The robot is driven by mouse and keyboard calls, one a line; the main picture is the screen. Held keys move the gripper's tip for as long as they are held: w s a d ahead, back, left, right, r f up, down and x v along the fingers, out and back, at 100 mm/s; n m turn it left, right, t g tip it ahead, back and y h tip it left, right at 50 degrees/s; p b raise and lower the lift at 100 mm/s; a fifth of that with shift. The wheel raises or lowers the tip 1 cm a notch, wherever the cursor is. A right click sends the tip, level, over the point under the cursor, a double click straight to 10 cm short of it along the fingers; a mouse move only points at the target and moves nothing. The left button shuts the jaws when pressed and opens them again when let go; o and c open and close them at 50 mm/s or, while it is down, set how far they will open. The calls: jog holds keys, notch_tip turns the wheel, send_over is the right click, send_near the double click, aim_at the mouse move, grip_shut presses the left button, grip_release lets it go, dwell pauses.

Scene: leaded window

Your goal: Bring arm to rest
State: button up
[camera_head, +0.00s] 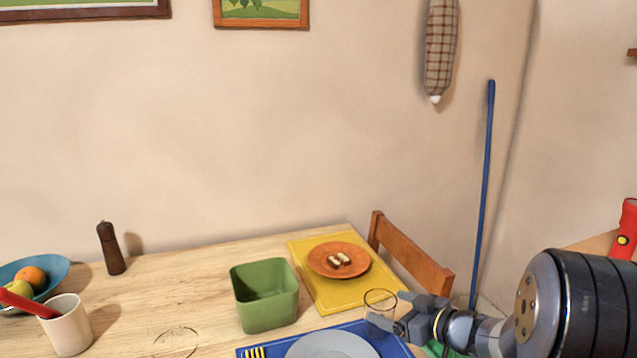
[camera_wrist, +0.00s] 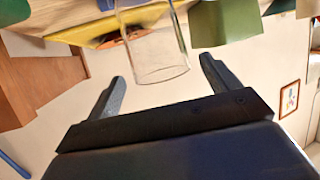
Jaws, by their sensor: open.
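My gripper (camera_head: 388,309) is open at the right of the wooden table, in front of the chair. Both fingers show spread apart in the wrist view (camera_wrist: 163,70), with nothing clamped between them. A clear drinking glass (camera_wrist: 155,45) appears just beyond the fingertips, with a visible gap on each side. In the head view the glass (camera_head: 380,300) shows only as a rim at the fingertips, and the gripper hides its lower part. The wrist view is upside down. My arm reaches in from the right edge.
A blue placemat (camera_head: 392,342) with a grey plate (camera_head: 332,346) lies at the front. A green square bowl (camera_head: 266,312) and a yellow placemat (camera_head: 330,295) with an orange plate (camera_head: 322,264) are close by. A wooden chair (camera_head: 412,255) stands behind; a red flashlight (camera_head: 627,225) is at right.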

aim_at(383, 295)
jog(key=x, duration=0.3)
jog(key=shift+w+a+f+b, duration=0.15)
jog(key=shift+a+b, duration=0.1)
jog(key=shift+b, duration=0.05)
jog(key=shift+w+r+p, duration=0.15)
jog(key=shift+r+p, duration=0.3)
jog(key=shift+r, duration=1)
jog(key=shift+f, duration=0.1)
